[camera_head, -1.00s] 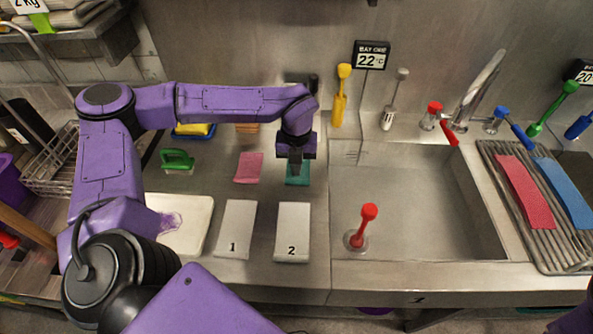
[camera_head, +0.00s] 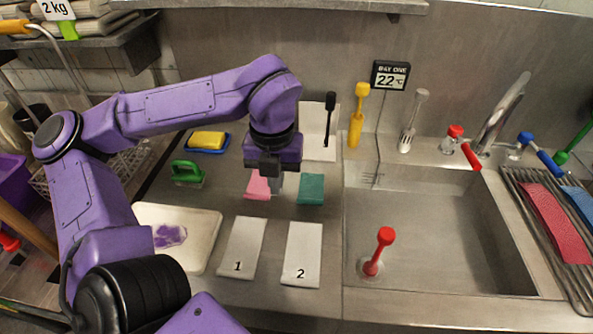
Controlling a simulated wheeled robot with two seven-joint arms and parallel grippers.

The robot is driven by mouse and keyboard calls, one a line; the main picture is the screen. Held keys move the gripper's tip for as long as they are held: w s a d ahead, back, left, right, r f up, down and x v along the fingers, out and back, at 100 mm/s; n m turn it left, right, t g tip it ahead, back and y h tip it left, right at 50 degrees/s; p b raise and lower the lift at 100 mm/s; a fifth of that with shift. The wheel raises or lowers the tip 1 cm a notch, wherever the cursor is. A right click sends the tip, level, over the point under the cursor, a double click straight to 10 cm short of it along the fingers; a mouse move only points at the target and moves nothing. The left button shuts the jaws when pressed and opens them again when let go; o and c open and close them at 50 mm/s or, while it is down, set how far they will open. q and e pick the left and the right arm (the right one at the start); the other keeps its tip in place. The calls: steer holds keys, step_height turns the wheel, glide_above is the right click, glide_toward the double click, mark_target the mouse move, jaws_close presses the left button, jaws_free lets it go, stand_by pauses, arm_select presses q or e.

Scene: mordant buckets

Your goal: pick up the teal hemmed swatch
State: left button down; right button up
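The teal hemmed swatch (camera_head: 311,189) lies flat on the steel counter, left of the sink and behind the white card marked 2. It is in full view. My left gripper (camera_head: 277,184) points down just left of the teal swatch, in front of part of a pink swatch (camera_head: 256,187). It appears apart from the teal swatch, and I see nothing hanging from it. Its fingers are small and partly hidden by the wrist, so their opening is unclear. My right gripper is out of view.
White cards marked 1 (camera_head: 240,247) and 2 (camera_head: 301,255) lie in front of the swatches. A white tray (camera_head: 205,228) with a purple patch is at left, a green-handled brush (camera_head: 187,173) behind it. The sink (camera_head: 430,245) holds a red-handled plunger (camera_head: 379,250).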

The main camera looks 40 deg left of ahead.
arm_select(q)
steer(key=shift+s+r, duration=0.25)
steer(key=shift+s, duration=0.25)
steer(key=shift+s+r, duration=0.2)
steer(key=shift+s, duration=0.25)
steer(key=shift+c, duration=1.9)
jaws_free()
